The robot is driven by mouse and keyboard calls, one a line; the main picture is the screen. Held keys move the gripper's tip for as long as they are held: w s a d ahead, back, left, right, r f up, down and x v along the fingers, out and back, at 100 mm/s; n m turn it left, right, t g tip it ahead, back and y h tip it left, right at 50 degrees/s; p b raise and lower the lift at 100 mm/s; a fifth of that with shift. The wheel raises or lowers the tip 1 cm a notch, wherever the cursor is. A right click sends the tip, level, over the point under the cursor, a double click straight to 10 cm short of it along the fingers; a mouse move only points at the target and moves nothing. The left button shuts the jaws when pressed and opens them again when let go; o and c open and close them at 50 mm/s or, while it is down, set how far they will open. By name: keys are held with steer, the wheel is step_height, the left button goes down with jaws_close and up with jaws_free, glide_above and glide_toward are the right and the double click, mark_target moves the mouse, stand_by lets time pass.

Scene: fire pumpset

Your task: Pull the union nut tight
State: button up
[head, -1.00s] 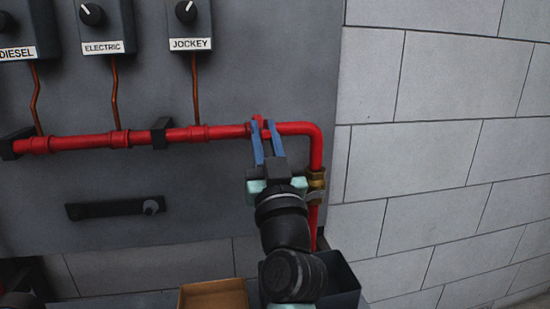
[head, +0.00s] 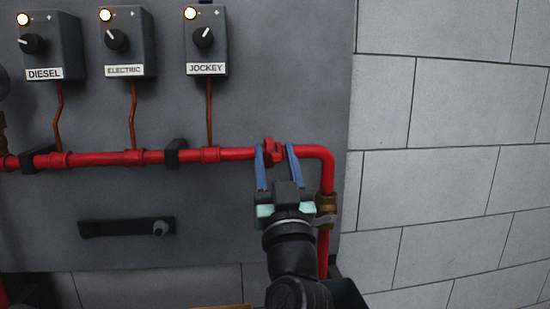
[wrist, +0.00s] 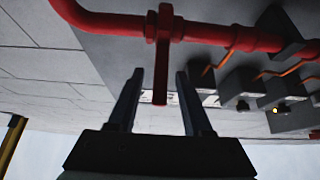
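The red union nut (head: 269,151) sits on the red horizontal pipe, left of its bend. In the wrist view the nut (wrist: 163,24) has a long red lug (wrist: 160,78) that reaches down between my fingers. My gripper (head: 275,149) is open, with one blue finger on each side of the nut in the head view. The wrist view shows the gripper (wrist: 158,75) with a gap between the lug and each finger. The lug's far end lies between the fingers.
A brass fitting (head: 326,207) is on the vertical pipe beside my wrist. Three control boxes, including the jockey one (head: 206,42), hang above the pipe. A dark bar (head: 120,228) is fixed to the panel at lower left. A block wall (head: 450,150) stands right.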

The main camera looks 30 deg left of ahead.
steer(key=b+v, duration=0.2)
steer(key=v, duration=1.1)
steer(key=shift+b, duration=0.3)
steer(key=s+d+r+m+t+h, duration=0.4)
steer(key=s+d+r+h, duration=0.25)
steer(key=d+r, duration=0.2)
steer(key=s+d+r+m+t+h, duration=0.3)
steer(key=s+d+r+h, duration=0.2)
steer(key=d+r+h, duration=0.4)
step_height(320, 180, up, 31)
steer(key=a+y+p, duration=0.1)
steer(key=y+p, duration=0.1)
steer(key=p, duration=2.8)
steer(key=shift+w, duration=0.4)
steer(key=shift+a, duration=0.15)
